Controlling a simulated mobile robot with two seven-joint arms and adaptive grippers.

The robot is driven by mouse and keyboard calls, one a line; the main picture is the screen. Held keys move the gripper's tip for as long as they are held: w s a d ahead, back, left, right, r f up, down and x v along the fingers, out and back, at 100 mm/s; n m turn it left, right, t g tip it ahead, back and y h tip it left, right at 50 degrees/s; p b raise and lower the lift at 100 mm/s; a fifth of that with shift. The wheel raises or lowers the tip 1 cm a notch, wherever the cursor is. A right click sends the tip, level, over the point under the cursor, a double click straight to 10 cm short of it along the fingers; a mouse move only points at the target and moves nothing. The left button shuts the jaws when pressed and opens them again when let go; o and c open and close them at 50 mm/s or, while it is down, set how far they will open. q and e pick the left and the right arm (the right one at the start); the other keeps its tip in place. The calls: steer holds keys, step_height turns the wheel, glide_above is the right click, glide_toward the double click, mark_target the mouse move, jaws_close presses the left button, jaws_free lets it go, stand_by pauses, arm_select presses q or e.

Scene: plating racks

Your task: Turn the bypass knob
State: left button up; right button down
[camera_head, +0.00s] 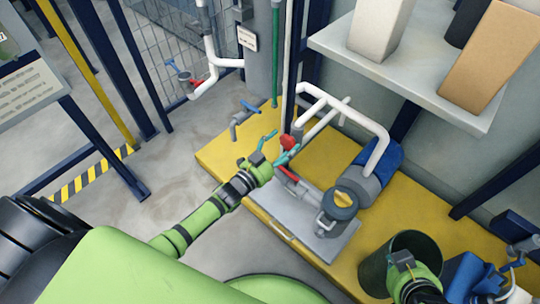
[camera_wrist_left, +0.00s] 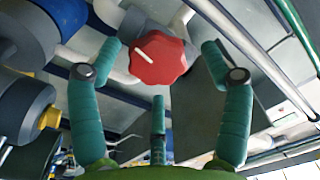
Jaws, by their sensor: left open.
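The red bypass knob (camera_head: 288,142) sits on the white pipework above the yellow platform. It has a lobed rim and shows face-on in the left wrist view (camera_wrist_left: 160,60), with a white line pointing left and slightly up. My left gripper (camera_head: 277,147) is open right at the knob. In the left wrist view its teal fingers (camera_wrist_left: 158,80) are spread left, right and below the knob, with visible gaps; no contact shows.
A white looped pipe (camera_head: 372,125) and a blue pump (camera_head: 378,165) stand close right of the knob. A grey plate with a round-topped fitting (camera_head: 340,204) is in front. A shelf (camera_head: 420,70) with boxes overhangs at upper right. Bare floor lies left of the yellow platform (camera_head: 218,155).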

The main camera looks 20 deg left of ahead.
arm_select(q)
steer(key=v, duration=1)
steer(key=shift+s, duration=0.35)
steer(key=shift+a+r, duration=0.1)
